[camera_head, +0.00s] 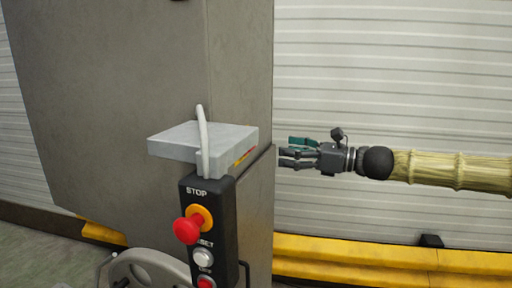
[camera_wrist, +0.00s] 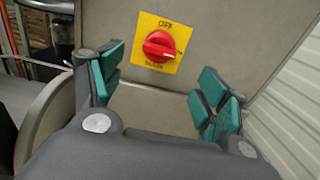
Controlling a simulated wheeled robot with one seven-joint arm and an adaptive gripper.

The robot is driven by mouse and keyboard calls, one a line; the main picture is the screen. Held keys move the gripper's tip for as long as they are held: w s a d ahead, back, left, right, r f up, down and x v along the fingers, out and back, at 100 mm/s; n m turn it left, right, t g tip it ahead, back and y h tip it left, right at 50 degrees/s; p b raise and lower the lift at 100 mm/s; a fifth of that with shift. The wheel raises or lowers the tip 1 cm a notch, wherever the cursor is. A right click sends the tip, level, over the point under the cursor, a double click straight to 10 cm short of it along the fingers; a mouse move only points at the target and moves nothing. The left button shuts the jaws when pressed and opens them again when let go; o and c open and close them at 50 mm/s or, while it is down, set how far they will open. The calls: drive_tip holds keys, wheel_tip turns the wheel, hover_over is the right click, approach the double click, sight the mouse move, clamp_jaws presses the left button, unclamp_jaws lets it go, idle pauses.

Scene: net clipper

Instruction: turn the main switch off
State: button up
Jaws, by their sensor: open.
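The main switch (camera_wrist: 159,46) is a red rotary knob on a yellow plate (camera_wrist: 142,61) marked OFF at the top. It shows in the wrist view on a grey machine panel, ahead of my gripper and between its fingers as seen there. The knob's pointer looks turned to the right, away from the OFF mark. My gripper (camera_wrist: 156,92) is open with teal finger pads, empty and apart from the knob. In the head view my gripper (camera_head: 284,153) is at the right side of the grey cabinet (camera_head: 125,85); the switch is hidden there.
A black control box (camera_head: 218,192) with a red STOP button (camera_head: 187,230) and smaller buttons stands in front of the cabinet, under a grey ledge (camera_head: 190,142) with a white cable. A handwheel (camera_head: 150,268) is below. A yellow rail (camera_head: 380,262) runs along the white ribbed wall (camera_head: 400,70).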

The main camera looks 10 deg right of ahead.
sight(255, 147)
drive_tip(key=shift+p+x, duration=0.3)
drive_tip(key=shift+x, duration=4.8)
drive_tip(key=shift+d, duration=0.1)
drive_tip(key=c, duration=1)
